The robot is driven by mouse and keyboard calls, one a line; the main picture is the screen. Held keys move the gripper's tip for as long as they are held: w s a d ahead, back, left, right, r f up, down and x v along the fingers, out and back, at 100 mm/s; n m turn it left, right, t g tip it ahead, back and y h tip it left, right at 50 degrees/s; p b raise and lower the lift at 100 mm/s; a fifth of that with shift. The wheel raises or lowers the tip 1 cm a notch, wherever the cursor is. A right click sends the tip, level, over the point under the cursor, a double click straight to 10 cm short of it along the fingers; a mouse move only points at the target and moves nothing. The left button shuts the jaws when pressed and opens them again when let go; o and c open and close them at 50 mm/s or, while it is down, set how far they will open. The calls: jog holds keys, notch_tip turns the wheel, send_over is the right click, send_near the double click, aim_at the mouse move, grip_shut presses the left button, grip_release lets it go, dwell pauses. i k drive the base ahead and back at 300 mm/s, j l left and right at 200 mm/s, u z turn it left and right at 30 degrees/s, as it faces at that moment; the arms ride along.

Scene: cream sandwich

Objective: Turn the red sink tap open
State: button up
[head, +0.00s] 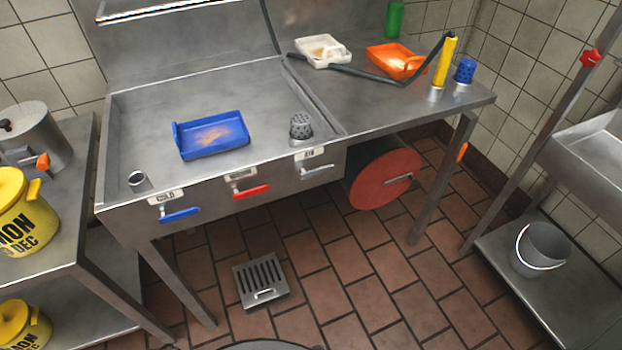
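The red tap lever (251,191) is on the front face of the steel sink (125,110). It lies roughly level under a small label plate (242,176) whose text I cannot read. A blue lever (180,215) is to its left under a plate that seems to read COLD. A grey lever (317,170) is to its right under another plate. No water shows in the sink. My gripper is not in view.
A blue tray (211,135) and a perforated metal strainer (300,127) stand in the sink. A red disc (381,179) hangs under the counter. A floor drain grate (260,281) lies below the levers. A table with yellow pots (17,220) stands left. Tiled floor is open in front.

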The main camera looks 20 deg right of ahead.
aim_at(237, 196)
jog(key=z, duration=0.25)
jog(key=k+j+z, duration=0.15)
jog(key=z, duration=0.3)
jog(key=k+j+z, duration=0.2)
jog(key=z, duration=0.3)
jog(key=k+j+z, duration=0.15)
jog(key=z, duration=0.3)
jog(key=k+l, duration=0.05)
jog(key=k, duration=0.05)
